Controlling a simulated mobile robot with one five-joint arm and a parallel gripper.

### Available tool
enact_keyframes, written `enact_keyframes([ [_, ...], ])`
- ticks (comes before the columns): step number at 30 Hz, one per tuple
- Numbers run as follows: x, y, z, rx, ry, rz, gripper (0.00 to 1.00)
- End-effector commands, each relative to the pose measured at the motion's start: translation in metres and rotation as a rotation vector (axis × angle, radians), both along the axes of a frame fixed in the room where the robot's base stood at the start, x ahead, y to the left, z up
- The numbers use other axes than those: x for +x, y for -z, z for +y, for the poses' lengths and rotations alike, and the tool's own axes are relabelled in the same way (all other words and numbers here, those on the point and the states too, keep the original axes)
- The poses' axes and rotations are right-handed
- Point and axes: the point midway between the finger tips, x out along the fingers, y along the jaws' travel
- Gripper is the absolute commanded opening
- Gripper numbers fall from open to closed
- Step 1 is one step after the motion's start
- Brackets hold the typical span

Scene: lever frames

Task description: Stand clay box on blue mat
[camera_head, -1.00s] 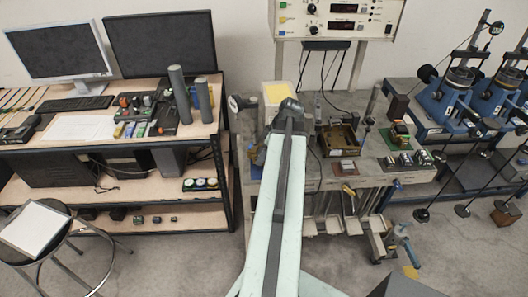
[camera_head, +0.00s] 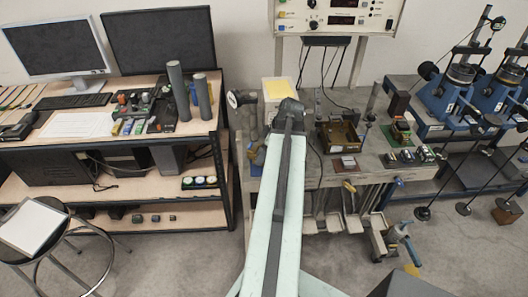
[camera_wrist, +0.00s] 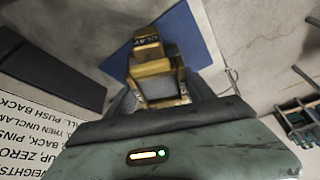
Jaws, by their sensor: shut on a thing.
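The clay box (camera_wrist: 150,48) is a small yellow box with a dark label reading CLAY, seen in the wrist view. My gripper (camera_wrist: 160,80) is shut on it, with its fingers partly hidden. The blue mat (camera_wrist: 188,34) lies flat beyond and beneath the box and shows on both sides of it. I cannot tell whether the box touches the mat or is held just above it.
A dark bar (camera_wrist: 52,62) and a printed sign (camera_wrist: 35,125) lie left in the wrist view. In the head view, a brown open tray (camera_head: 339,136) stands right of my arm on the grey bench (camera_head: 300,178). A yellow-topped white box (camera_head: 278,90) stands behind.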

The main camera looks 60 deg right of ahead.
Motion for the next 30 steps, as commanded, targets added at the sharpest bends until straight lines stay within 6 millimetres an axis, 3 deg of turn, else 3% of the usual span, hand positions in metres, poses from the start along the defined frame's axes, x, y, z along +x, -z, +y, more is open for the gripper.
enact_keyframes([
  [28, 0.000, 0.014, 0.002, 0.003, -0.004, 0.006, 0.00],
  [29, 0.000, 0.014, 0.002, 0.003, -0.004, 0.006, 0.70],
  [30, 0.000, 0.014, 0.002, 0.002, -0.005, 0.006, 0.81],
])
